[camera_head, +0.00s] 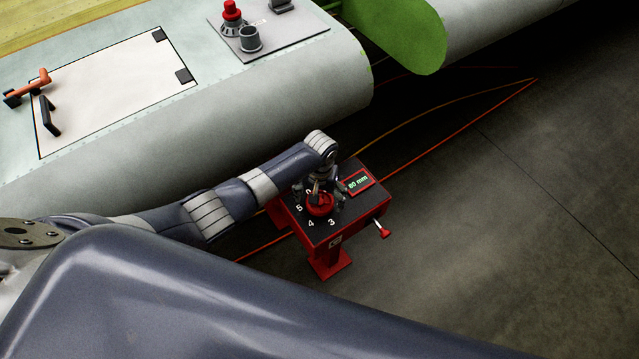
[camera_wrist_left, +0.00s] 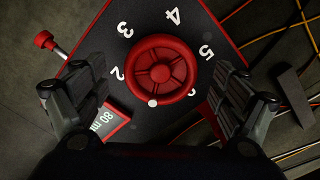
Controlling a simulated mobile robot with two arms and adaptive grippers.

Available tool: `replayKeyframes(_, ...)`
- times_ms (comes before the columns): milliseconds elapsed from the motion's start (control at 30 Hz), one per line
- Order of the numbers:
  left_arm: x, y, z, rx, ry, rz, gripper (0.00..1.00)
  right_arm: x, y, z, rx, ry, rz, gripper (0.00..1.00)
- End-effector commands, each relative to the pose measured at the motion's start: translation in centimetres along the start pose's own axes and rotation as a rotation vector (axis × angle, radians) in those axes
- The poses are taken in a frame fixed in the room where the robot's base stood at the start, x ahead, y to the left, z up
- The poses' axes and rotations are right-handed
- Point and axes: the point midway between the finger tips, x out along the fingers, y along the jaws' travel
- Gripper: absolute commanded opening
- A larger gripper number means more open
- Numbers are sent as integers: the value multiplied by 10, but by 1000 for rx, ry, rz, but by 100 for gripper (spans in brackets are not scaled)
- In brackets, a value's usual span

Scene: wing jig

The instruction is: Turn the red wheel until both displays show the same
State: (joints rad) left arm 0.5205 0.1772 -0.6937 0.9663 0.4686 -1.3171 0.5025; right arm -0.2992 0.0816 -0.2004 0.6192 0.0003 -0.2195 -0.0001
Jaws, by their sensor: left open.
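The red wheel (camera_head: 320,204) sits on the black top of a small red stand (camera_head: 348,230) in the head view, with white numbers around it. My left gripper (camera_head: 319,190) is above the wheel, pointing down. In the left wrist view the red wheel (camera_wrist_left: 161,70) lies between the two spread fingers of my left gripper (camera_wrist_left: 161,88), and neither finger touches it visibly. A white dot shows on the wheel's rim. A display (camera_head: 359,183) on the stand reads 80 mm; it is partly cut off in the left wrist view (camera_wrist_left: 106,120). I see no second display. My right gripper is out of view.
A red-knobbed lever (camera_head: 382,230) sticks out from the stand's side. Cables (camera_wrist_left: 290,40) run on the floor. The floor at right is clear.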

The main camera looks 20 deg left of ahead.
Motion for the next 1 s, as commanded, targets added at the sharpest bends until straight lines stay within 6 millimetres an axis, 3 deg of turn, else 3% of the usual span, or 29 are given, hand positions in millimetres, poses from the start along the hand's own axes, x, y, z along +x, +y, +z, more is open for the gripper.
replayKeyframes(500,-84,0,0,1,2,-1,90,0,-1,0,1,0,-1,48)
replayKeyframes(700,-99,-1,1,-1,0,-2,90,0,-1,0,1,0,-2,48)
replayKeyframes(1000,-100,-1,1,0,-1,-2,90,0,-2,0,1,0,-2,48)
